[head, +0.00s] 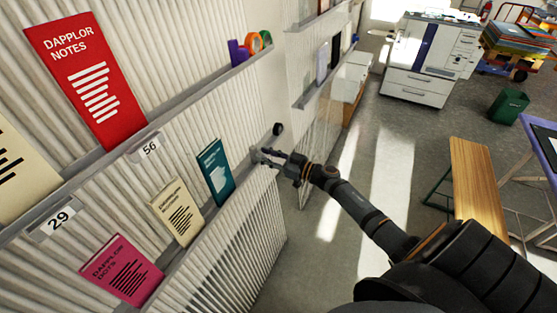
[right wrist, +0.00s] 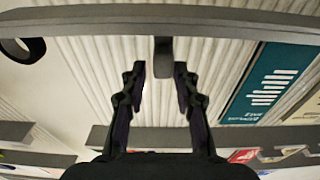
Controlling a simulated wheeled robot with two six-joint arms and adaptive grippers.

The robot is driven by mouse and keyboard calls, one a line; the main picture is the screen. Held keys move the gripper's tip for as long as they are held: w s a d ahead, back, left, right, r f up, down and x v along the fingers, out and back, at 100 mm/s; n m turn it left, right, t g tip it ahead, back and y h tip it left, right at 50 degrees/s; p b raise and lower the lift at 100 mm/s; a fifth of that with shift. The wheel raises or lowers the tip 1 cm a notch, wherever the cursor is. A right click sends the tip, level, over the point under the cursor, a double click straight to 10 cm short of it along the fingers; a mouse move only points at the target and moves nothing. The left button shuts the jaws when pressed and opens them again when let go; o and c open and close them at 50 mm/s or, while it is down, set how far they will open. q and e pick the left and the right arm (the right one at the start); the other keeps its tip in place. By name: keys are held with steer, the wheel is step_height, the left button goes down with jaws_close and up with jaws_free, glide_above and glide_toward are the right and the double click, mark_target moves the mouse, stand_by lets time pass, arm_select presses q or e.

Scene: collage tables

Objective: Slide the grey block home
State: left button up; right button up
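The grey block (right wrist: 163,57) shows in the right wrist view as a small dark grey piece against the edge of a grey rail (right wrist: 230,22). My right gripper (right wrist: 160,70) is open. Its two dark fingertips stand on either side of the block's line, with a gap on each side, and I cannot tell how deep they reach. In the head view my right gripper (head: 263,156) is at the right end of the lower ledge, and the block is too small to make out clearly there. My left gripper is not in view.
A teal booklet (head: 215,172) stands on the ledge near my right gripper, also seen in the right wrist view (right wrist: 265,85). A cream booklet (head: 178,211) and a pink one (head: 121,270) are farther left. A black ring (head: 277,129) is just above. A wooden bench (head: 470,190) stands right.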

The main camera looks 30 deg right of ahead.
steer(key=v, duration=1)
steer(key=s+d+f+m+g+h, duration=0.1)
steer(key=s+d+f+m+h, duration=0.15)
steer(key=f, duration=0.65)
steer(key=s+d+f+m+g+h, duration=0.2)
steer(key=s+d+f+h, duration=0.2)
steer(key=f, duration=0.6)
steer(key=s+d+f+m+g+h, duration=0.1)
steer(key=s+d+f+m+h, duration=0.2)
steer(key=f, duration=0.6)
steer(key=s+a+f+n+g+h, duration=0.1)
steer(key=s+a+f+g, duration=0.2)
steer(key=s+f, duration=0.5)
steer(key=s+a+f+g+h, duration=0.1)
steer(key=s+a+f+g, duration=0.2)
steer(key=s+f, duration=0.45)
steer(key=s+a+f+g+y, duration=0.1)
steer(key=s+a+f+g, duration=0.1)
steer(key=s+a, duration=0.3)
steer(key=s+a+f+g, duration=0.2)
steer(key=s+a+f, duration=0.2)
steer(key=s, duration=0.7)
steer(key=shift+s+a+f+n+y, duration=0.2)
steer(key=shift+a+f+n+y, duration=0.2)
steer(key=shift+a, duration=0.8)
